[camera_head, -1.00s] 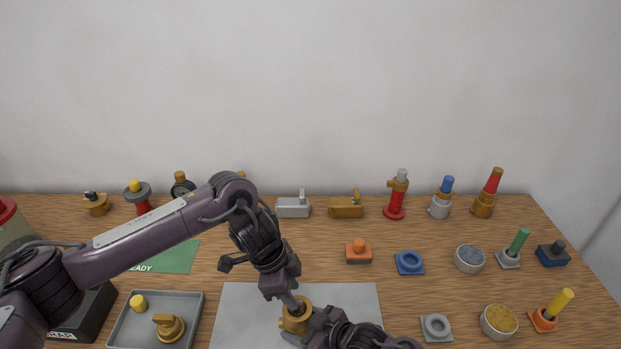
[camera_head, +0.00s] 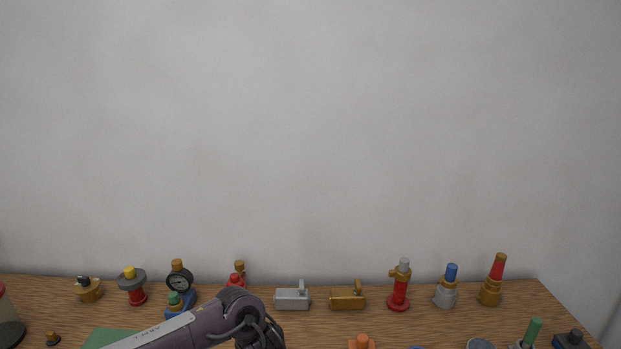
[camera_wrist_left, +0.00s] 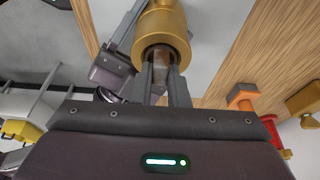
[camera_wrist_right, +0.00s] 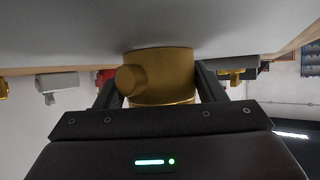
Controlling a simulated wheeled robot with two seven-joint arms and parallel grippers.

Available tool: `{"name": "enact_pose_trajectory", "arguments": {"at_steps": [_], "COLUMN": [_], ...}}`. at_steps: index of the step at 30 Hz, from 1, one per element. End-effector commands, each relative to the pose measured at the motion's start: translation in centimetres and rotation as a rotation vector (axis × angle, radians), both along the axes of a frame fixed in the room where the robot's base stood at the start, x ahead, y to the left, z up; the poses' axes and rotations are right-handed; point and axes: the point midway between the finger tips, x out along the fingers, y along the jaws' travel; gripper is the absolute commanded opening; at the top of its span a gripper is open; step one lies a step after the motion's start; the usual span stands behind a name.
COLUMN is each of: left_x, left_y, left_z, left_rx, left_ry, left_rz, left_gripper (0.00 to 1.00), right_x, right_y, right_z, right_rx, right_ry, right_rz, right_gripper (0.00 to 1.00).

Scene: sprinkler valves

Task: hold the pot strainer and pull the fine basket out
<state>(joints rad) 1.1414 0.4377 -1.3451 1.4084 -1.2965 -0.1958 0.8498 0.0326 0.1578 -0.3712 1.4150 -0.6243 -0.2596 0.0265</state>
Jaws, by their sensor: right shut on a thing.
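The brass pot strainer (camera_wrist_right: 160,75), a round body with a side stub, sits between the fingers of my right gripper (camera_wrist_right: 158,85), which is shut on it. In the left wrist view the strainer (camera_wrist_left: 160,28) shows its open round end. A brownish cylindrical part (camera_wrist_left: 160,60), seemingly the fine basket, shows within that opening. My left gripper (camera_wrist_left: 162,75) has its fingers apart at the opening, one on each side of this part; contact is hard to see. Neither gripper nor the strainer shows in the head view.
In the head view, a row of valves and fittings stands along the back of the wooden table, including a silver box (camera_head: 292,299), a brass box (camera_head: 347,299) and a red valve (camera_head: 399,288). My left arm crosses the bottom edge. The table front is out of view.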

Motion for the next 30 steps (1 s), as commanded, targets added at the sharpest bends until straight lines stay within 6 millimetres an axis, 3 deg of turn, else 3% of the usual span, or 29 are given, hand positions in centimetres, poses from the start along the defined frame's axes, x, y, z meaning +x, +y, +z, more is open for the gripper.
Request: {"name": "enact_pose_trajectory", "arguments": {"at_steps": [13,30], "left_x": [0.0,0.0], "left_y": [0.0,0.0], "left_z": [0.4,3.8], "left_rx": [-0.001,-0.001], "left_ry": [-0.001,0.000], "left_rz": [0.000,-0.001], "left_gripper": [0.00,0.00], "right_x": [0.0,0.0], "right_y": [0.0,0.0], "right_z": [0.0,0.0], "right_rx": [0.000,-0.001], "right_ry": [0.000,0.001], "right_rz": [0.000,0.000], "right_gripper": [0.36,0.36]}}
